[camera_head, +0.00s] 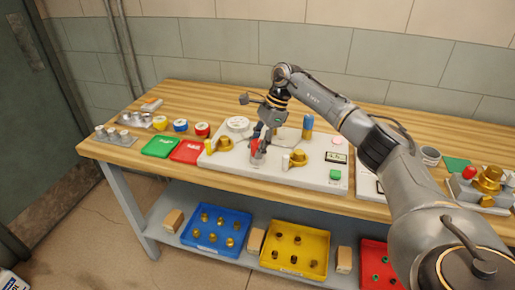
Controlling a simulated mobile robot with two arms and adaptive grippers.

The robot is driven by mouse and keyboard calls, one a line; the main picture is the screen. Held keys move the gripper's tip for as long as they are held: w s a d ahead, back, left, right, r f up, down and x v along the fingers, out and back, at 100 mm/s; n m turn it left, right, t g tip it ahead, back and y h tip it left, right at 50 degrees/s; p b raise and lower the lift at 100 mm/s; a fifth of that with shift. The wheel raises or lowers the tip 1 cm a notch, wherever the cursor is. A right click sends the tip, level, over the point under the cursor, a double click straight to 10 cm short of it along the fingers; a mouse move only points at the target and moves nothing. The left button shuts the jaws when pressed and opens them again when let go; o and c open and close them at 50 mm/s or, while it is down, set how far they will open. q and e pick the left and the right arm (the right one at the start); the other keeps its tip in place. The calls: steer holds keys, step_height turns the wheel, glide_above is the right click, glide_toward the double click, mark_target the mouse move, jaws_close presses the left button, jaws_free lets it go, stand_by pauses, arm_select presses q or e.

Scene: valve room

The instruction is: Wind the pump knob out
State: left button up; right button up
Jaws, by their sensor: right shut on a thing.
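My right gripper (262,137) reaches down from above over the white panel board (272,175) on the wooden bench. Its fingers are shut on a small red and grey knob (256,152) near the board's front left, which I take as the pump knob. The fingers partly hide the knob, and its thread is too small to make out. My left gripper is not in view.
On the board, a white round dial (238,124) stands behind left, a brass valve (298,157) to the right, and a blue-topped post (308,124) behind. Green (160,146) and red (187,152) trays lie left. Coloured bins of fittings fill the lower shelf (185,238).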

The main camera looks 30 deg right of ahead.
steer(key=shift+n, duration=0.6)
steer(key=o, duration=1.2)
steer(key=v, duration=1.2)
steer(key=shift+w, duration=0.25)
